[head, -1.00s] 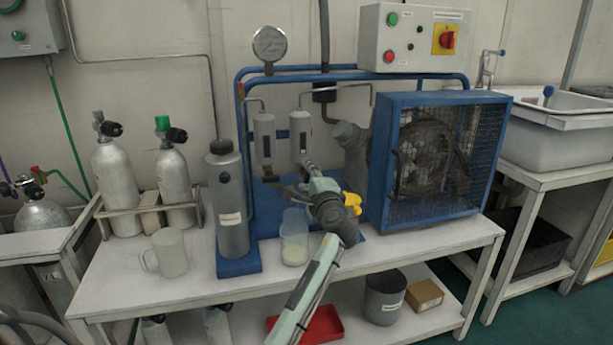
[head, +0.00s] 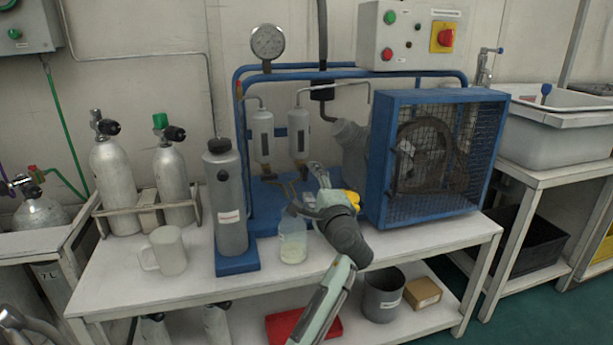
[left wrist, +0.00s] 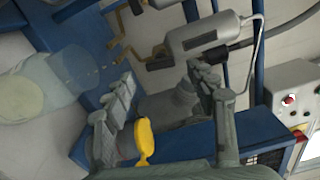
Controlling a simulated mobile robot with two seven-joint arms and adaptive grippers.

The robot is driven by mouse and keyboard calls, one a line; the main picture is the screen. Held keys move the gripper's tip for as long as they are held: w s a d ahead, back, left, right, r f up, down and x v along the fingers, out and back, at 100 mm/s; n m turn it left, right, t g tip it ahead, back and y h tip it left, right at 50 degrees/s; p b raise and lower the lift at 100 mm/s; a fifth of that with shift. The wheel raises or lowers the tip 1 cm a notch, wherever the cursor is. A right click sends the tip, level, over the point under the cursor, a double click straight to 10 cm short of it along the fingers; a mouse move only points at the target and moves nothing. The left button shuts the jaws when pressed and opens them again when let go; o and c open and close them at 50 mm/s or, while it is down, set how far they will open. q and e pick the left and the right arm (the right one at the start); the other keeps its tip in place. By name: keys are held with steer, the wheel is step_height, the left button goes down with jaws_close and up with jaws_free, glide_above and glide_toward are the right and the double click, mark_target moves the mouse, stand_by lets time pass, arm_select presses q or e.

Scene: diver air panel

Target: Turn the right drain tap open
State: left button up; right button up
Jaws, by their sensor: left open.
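The right separator, a grey cylinder (head: 299,133), hangs on the blue frame; it also shows in the left wrist view (left wrist: 205,35). The brass right drain tap (left wrist: 158,60) is at its lower end. In the head view this tap is small and hard to make out near my gripper. My left gripper (head: 303,191) is open and empty below the separator. In the left wrist view its two fingers (left wrist: 163,95) stand apart, and the tap shows beyond them, with no contact visible. The left separator (head: 263,136) hangs beside it, with another brass tap (left wrist: 117,28).
A clear jar (head: 293,242) with pale contents stands below the taps, close to my gripper. A yellow part (head: 351,200) is just right of my gripper. The caged fan (head: 428,160) blocks the right side. A grey bottle (head: 230,200) stands left.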

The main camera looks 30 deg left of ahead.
arm_select(q)
steer(key=v, duration=0.6)
